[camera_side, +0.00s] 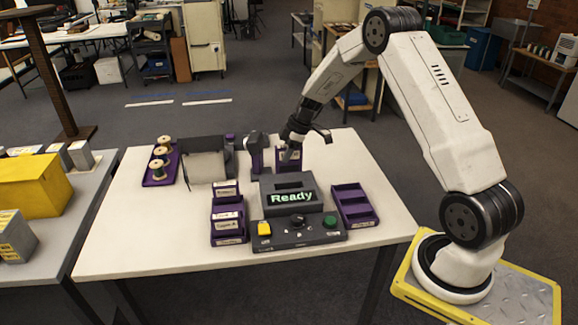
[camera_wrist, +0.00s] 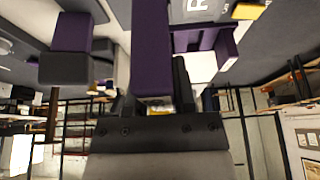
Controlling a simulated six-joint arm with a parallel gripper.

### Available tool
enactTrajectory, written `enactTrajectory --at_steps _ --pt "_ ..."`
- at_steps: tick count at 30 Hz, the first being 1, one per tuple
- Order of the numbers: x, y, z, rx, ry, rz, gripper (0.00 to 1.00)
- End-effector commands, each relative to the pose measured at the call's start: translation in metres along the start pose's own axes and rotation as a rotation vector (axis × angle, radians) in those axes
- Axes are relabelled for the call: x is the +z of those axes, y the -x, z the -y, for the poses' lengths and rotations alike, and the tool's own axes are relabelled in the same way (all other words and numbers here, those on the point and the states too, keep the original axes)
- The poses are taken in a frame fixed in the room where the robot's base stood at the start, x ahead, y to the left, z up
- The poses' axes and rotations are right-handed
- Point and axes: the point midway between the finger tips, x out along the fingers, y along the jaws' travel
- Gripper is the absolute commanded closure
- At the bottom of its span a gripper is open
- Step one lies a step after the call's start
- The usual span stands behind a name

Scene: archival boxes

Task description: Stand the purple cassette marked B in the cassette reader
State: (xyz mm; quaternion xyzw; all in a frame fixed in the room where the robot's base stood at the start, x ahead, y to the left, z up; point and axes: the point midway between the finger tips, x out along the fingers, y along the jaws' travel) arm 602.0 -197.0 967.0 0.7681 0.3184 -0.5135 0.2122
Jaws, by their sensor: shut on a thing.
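A purple cassette (camera_wrist: 152,45) is between the fingers of my gripper (camera_wrist: 155,85) in the wrist view; its letter cannot be read there. In the side view my gripper (camera_side: 294,143) is shut behind the cassette reader, with a purple piece with a pale label (camera_side: 288,160) below it. The dark grey cassette reader (camera_side: 288,184) stands at the middle of the table, its screen lit with "Ready". The gripper and cassette are beyond its back edge, and I cannot tell how high above the table. The reader's slot looks empty.
Left of the reader are purple holders with labelled cassettes (camera_side: 229,217); right is a purple tray (camera_side: 354,204). A purple post with a dark head (camera_side: 256,150) stands close to the gripper's left. A spool tray (camera_side: 160,168) and grey box (camera_side: 207,167) are farther left. The front left table is clear.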

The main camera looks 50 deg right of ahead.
Motion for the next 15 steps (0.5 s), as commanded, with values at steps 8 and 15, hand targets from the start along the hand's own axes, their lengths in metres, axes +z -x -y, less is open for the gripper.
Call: enactTrajectory --at_steps 8,15 --pt "0.004 -0.011 0.0 0.001 0.001 0.0 1.0" --pt "0.009 -0.022 0.0 0.0 0.0 0.0 1.0"
